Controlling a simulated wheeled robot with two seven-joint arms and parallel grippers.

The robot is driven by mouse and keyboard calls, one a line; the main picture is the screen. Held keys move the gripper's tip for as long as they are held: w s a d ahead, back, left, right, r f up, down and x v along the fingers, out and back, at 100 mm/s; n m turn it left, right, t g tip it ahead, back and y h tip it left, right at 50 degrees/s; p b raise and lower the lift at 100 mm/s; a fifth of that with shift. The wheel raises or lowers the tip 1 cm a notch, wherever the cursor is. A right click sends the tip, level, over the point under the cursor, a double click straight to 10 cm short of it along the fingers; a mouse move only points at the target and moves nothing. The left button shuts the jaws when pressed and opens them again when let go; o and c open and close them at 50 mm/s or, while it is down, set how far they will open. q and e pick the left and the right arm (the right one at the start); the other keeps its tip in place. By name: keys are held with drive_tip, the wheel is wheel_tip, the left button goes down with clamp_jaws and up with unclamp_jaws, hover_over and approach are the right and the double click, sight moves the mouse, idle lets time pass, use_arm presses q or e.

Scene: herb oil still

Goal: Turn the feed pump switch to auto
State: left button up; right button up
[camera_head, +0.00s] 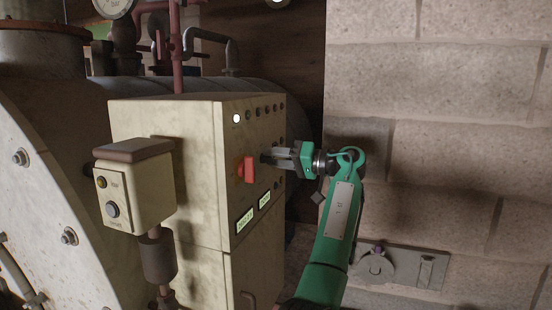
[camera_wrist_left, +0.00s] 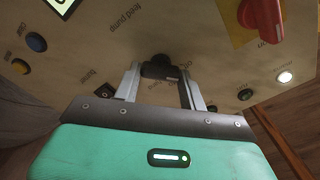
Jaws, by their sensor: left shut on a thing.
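The feed pump switch is a small black knob (camera_wrist_left: 160,68) on the beige control cabinet (camera_head: 208,200). In the left wrist view the words "Feed pump" are printed beside it, upside down, with small position labels around it. My left gripper (camera_head: 272,158) is shut on this knob, one finger on either side, at the cabinet's front face. It also shows in the left wrist view (camera_wrist_left: 161,88). The gripper covers much of the knob in the head view, and I cannot tell which position it points to. My right gripper is not in view.
A red rotary switch (camera_head: 245,169) sits just left of my gripper, also in the wrist view (camera_wrist_left: 262,18). A lit white lamp (camera_head: 236,118) is above. Two green displays (camera_head: 244,220) are below. A button box (camera_head: 134,190) stands in front at left; a block wall (camera_head: 440,120) is at right.

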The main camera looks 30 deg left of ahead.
use_arm(q)
drive_tip(key=m+p, duration=0.2)
drive_tip(key=m, duration=0.6)
drive_tip(key=shift+f+p, duration=0.15)
drive_tip(key=shift+p, duration=0.2)
drive_tip(key=shift+m, duration=0.4)
drive_tip(key=o, duration=1)
drive_tip(key=shift+w, duration=0.1)
drive_tip(key=shift+b+v, duration=2.5)
drive_tip(key=shift+v, duration=4.45)
